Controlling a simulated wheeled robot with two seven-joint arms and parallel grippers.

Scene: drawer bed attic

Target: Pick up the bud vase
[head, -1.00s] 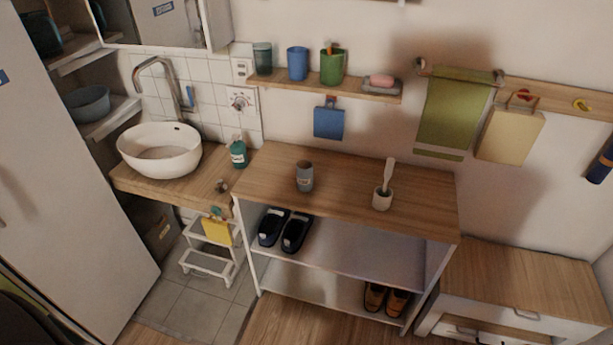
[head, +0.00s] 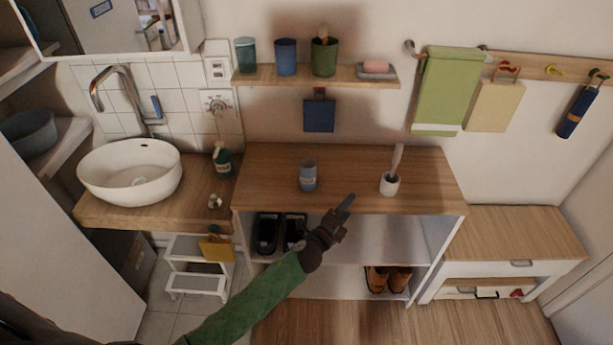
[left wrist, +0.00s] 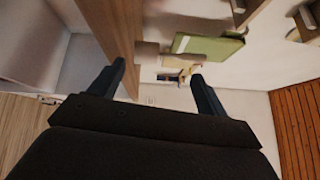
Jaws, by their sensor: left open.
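No object here is plainly a bud vase. On the wooden top of the shoe bench (head: 345,160) stand a grey-blue labelled cup (head: 307,175) and a small white holder (head: 390,184) with a pale stick leaning out of it. Either could be the vase; I cannot tell which. My left gripper (head: 343,212) is at the bench's front edge, below and between these two, apart from both. In the left wrist view its two fingers (left wrist: 157,82) are spread with nothing between them. My right gripper is not in view.
A wall shelf (head: 350,75) holds a teal glass (head: 246,55), blue cup (head: 286,57), green cup (head: 324,58) and soap. A green towel (head: 447,92) hangs at right. A white basin (head: 131,172) and soap bottle (head: 222,160) stand left. The bench top's right end is bare.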

